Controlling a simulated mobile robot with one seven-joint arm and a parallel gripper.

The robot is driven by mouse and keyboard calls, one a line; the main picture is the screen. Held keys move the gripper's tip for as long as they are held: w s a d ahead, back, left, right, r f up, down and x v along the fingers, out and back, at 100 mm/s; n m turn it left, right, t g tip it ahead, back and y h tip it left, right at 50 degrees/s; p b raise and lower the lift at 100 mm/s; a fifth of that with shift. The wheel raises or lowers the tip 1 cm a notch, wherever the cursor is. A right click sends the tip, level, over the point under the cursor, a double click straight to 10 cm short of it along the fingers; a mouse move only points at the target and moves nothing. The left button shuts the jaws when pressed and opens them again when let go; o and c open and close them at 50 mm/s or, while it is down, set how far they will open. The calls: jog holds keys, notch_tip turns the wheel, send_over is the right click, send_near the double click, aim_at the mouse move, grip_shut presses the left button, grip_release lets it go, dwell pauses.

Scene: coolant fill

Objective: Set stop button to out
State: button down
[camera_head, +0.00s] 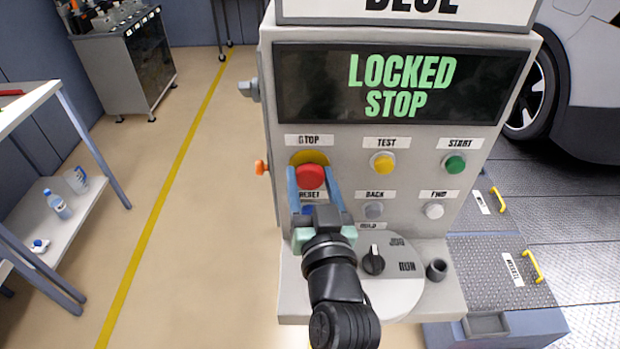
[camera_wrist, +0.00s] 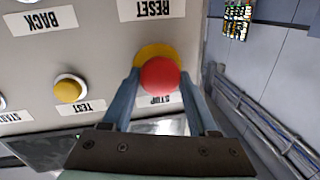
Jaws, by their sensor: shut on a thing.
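The red stop button (camera_head: 310,176) sits on a yellow base at the upper left of the grey panel, under the label STOP. It also shows in the wrist view (camera_wrist: 159,76). My gripper (camera_head: 313,178) is at the button, with one blue finger on each side of it. In the wrist view my gripper (camera_wrist: 160,80) is shut on the red button head. The display (camera_head: 400,84) above reads LOCKED STOP in green letters. The button's depth, in or out, is hard to tell.
Close by are a yellow TEST button (camera_head: 383,162), a green START button (camera_head: 455,164) and a white FWD button (camera_head: 433,210). A black rotary knob (camera_head: 373,260) is on the ledge below. My fingers partly cover the blue RESET button (camera_head: 308,209). Open floor lies left.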

jog(key=shift+a, duration=0.25)
jog(key=shift+s+f+b, duration=0.15)
jog(key=shift+s+b, duration=0.25)
jog(key=shift+s, duration=0.4)
jog(key=c, duration=0.6)
grip_release()
jog(key=o, duration=0.3)
jog(key=shift+o, duration=0.2)
jog(key=shift+s+d, duration=0.1)
jog(key=shift+s, duration=0.2)
jog(key=s+d+b, duration=0.1)
jog(key=s+b, duration=0.2)
jog(key=s, duration=0.9)
jog(key=shift+s+d, duration=0.2)
jog(key=shift+d, duration=0.2)
